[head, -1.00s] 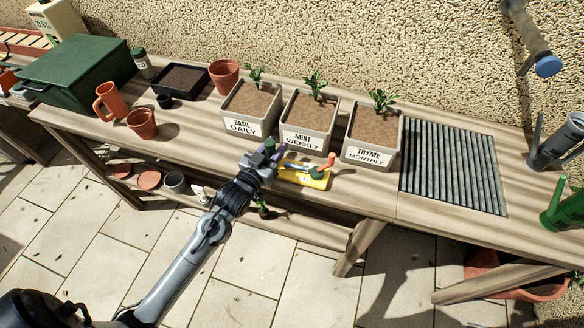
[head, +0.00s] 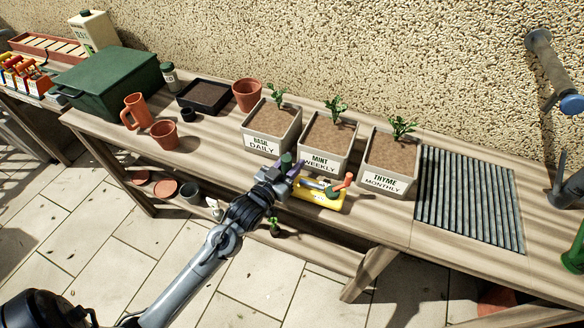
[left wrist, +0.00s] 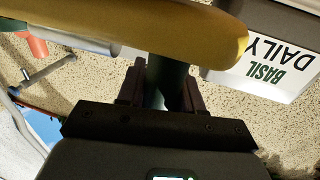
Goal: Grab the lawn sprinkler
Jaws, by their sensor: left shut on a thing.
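The lawn sprinkler (head: 318,199) has a yellow body with a red-orange end and a grey bar on top. It is at the front edge of the bench, below the mint planter. My left gripper (head: 291,168) is at its left end, with fingers closed. In the left wrist view the fingers (left wrist: 162,88) close around a dark green cylindrical part, right against the yellow body (left wrist: 130,22). I cannot tell whether the sprinkler touches the bench. My right gripper is out of view.
Planters labelled basil (head: 272,128), mint (head: 328,140) and thyme (head: 392,160) stand just behind. A ribbed metal panel (head: 468,200) lies to the right. A green box (head: 110,88) and terracotta pots (head: 165,135) are on the left. A pipe with a blue end (head: 550,70) sticks out from the wall.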

